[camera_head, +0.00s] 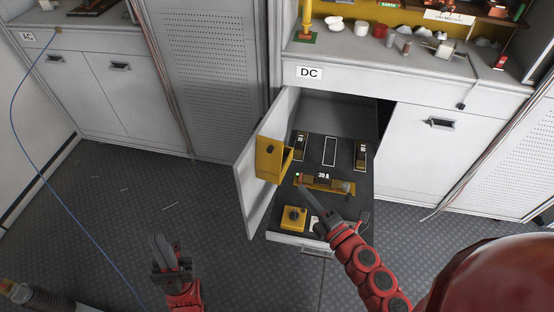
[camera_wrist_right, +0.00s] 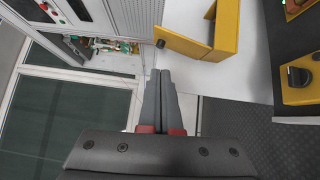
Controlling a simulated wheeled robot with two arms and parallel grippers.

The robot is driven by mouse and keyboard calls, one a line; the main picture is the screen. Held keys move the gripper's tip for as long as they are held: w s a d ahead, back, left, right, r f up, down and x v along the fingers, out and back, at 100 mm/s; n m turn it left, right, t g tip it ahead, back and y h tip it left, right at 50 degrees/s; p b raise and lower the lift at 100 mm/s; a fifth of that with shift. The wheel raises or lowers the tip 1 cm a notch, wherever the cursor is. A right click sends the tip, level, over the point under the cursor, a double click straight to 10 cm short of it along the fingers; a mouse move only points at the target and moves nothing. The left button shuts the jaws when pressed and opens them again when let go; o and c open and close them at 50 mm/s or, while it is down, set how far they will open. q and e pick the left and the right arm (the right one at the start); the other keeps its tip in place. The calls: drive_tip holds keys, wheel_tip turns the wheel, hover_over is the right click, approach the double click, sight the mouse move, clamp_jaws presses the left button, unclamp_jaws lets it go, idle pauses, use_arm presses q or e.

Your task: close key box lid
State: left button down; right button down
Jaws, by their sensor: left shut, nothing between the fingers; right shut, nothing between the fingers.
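The yellow key box (camera_head: 287,166) is mounted on the inner face of the open white cabinet door. Its lid (camera_head: 266,160), with a black knob, stands swung open. The right wrist view shows the box body (camera_wrist_right: 227,28) and the lid (camera_wrist_right: 182,43) at an angle to it, beyond the fingertips. My right gripper (camera_head: 301,192) is shut and empty, just below and right of the box in the head view. Its fingers also show in the right wrist view (camera_wrist_right: 160,74), apart from the lid as far as I can tell. My left gripper (camera_head: 157,240) is shut and empty over the floor at lower left.
A pulled-out drawer (camera_head: 330,205) holds fuse gear and a yellow switch box (camera_head: 293,218) beside my right gripper. The white door (camera_head: 254,190) stands open left of it. The DC counter (camera_head: 400,65) lies behind. Floor around my left gripper is free.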

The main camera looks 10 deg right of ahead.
sight(271, 152)
drive_tip(key=p+x, duration=0.1)
drive_tip(key=x, duration=1.2)
drive_tip(key=shift+w+a+r, duration=0.1)
drive_tip(key=shift+w+a, duration=0.15)
drive_tip(key=shift+p, duration=0.35)
